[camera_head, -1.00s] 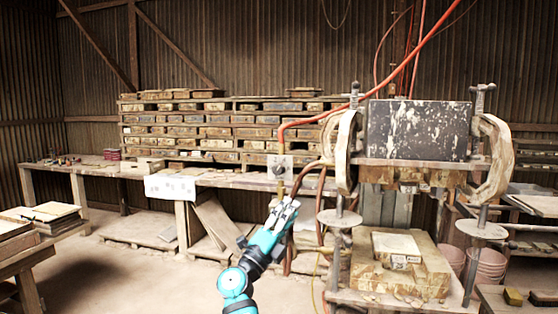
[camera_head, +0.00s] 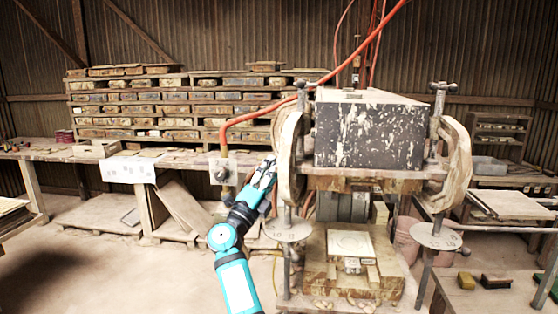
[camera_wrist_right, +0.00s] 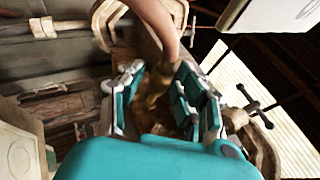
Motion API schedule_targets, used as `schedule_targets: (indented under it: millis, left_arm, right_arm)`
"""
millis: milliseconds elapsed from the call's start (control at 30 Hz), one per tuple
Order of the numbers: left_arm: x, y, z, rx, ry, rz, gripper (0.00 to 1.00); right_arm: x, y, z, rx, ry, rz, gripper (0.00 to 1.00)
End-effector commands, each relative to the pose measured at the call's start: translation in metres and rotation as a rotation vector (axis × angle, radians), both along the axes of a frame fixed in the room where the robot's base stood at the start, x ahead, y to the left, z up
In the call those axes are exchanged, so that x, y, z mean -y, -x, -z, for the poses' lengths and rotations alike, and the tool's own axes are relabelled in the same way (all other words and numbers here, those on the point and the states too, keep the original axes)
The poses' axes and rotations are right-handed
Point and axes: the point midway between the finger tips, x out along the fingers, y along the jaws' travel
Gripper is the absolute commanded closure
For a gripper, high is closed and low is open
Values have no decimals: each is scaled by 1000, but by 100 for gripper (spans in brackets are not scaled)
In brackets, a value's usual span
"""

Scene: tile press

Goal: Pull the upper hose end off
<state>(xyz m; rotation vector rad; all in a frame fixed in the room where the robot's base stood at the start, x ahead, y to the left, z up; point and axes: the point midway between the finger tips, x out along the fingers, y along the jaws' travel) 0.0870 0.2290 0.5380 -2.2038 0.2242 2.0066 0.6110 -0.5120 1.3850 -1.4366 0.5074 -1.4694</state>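In the head view an orange hose (camera_head: 262,114) runs down to the left and bends into a valve on a pale plate (camera_head: 221,174). My right gripper (camera_head: 265,172) is just right of this plate, left of the press. In the right wrist view a tan-pink hose (camera_wrist_right: 158,18) comes down to a brass-coloured fitting (camera_wrist_right: 158,82). The fingers of my right gripper (camera_wrist_right: 158,98) stand apart on either side of the fitting, with gaps visible. I cannot tell whether they touch it. The head view does not show clearly which hose end this is. My left gripper is not in view.
The press with its dark, paint-flaked block (camera_head: 368,134) and curved clamps (camera_head: 290,146) stands close right of the gripper. A round metal plate (camera_head: 287,229) sits below. A bench (camera_head: 100,156) and stacked moulds (camera_head: 175,108) are behind.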

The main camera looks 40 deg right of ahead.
Motion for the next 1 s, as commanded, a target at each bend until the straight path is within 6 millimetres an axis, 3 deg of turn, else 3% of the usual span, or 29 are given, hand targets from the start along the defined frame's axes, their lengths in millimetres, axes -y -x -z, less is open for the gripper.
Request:
schedule_targets:
  millis: [367,633,900,1000]
  left_arm:
    - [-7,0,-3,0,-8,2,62]
    - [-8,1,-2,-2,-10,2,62]
    - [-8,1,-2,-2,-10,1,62]
    - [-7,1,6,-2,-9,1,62]
  right_arm:
    - [1,0,-3,0,0,-1,66]
    - [1,0,-3,0,0,-1,100]
    - [1,0,-3,1,1,-1,100]
    - [-3,-6,0,1,-1,-2,100]
